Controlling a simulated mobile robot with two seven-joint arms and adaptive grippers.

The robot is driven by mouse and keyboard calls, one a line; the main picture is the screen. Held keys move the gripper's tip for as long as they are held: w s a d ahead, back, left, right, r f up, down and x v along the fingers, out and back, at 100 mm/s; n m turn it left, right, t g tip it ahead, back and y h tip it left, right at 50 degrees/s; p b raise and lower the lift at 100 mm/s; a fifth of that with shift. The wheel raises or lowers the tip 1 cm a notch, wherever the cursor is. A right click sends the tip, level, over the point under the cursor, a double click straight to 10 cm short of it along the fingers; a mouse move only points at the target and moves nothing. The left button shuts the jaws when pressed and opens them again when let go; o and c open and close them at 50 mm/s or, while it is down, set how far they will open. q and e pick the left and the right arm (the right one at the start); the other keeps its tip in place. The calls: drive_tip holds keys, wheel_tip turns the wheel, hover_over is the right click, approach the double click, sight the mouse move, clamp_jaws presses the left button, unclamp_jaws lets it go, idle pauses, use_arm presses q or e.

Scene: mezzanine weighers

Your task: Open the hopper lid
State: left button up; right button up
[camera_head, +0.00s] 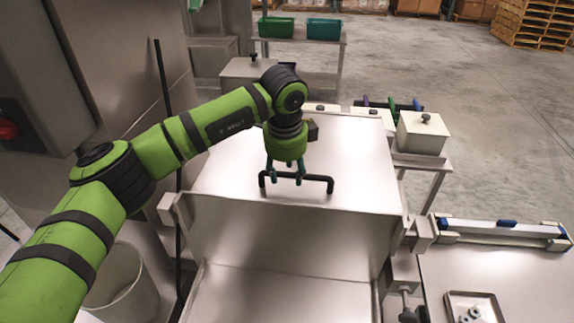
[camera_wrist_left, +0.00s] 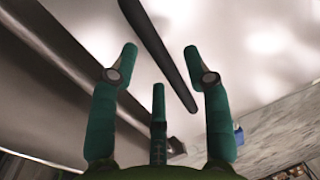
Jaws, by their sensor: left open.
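The hopper lid (camera_head: 355,160) is a broad, pale metal plate on top of the hopper (camera_head: 300,240), and it looks shut. A black bar handle (camera_head: 318,179) stands on it near its front edge. My left gripper (camera_head: 286,178) points down at the handle, its green fingers at the bar's middle. In the left wrist view, the fingers of the gripper (camera_wrist_left: 160,50) are spread, and the dark handle (camera_wrist_left: 160,50) runs between their tips. I cannot tell whether they touch it. My right gripper is not in view.
A metal bench (camera_head: 500,280) with a small parts tray (camera_head: 475,306) and a long bar with blue pieces (camera_head: 500,230) stands at right. A lidded metal box (camera_head: 423,134) is behind it. A pale bin (camera_head: 122,285) sits at lower left. A black pole (camera_head: 167,100) rises left.

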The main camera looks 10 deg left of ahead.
use_arm(q)
drive_tip(key=shift+f, duration=0.1)
drive_tip(key=c, duration=0.9)
clamp_jaws()
drive_tip(key=shift+w+r, duration=0.1)
drive_tip(key=shift+r, duration=0.1)
drive_tip(key=w+r+p, duration=0.3)
drive_tip(key=r+p, duration=0.1)
drive_tip(key=r, duration=0.4)
drive_tip(key=w+r+p, duration=0.4)
drive_tip(key=r, duration=0.4)
drive_tip(key=shift+r, duration=0.35)
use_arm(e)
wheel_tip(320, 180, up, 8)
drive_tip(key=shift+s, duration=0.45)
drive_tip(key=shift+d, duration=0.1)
